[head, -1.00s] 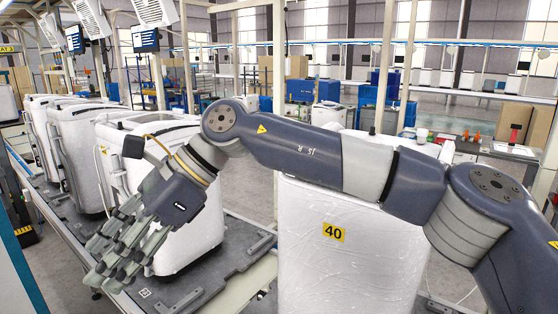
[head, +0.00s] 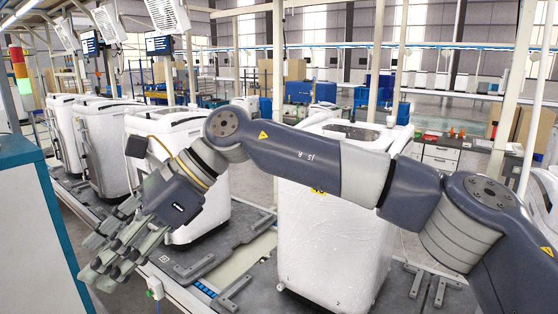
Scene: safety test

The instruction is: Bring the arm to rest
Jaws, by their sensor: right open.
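My right arm (head: 320,158) comes in from the lower right and reaches across the picture to the left. It passes in front of a white wrapped appliance. My right gripper (head: 112,245) hangs at the lower left with its grey fingers spread open. Nothing shows between the fingers. It is in front of the conveyor line, and whether it touches anything below cannot be told. My left gripper is not in view.
A white wrapped appliance (head: 325,245) stands on the conveyor (head: 255,290) behind my arm. Several more white units (head: 100,150) stand along the line at left. A blue-topped cabinet (head: 35,230) is at the left edge, close to my right gripper. A signal tower (head: 20,70) rises behind it.

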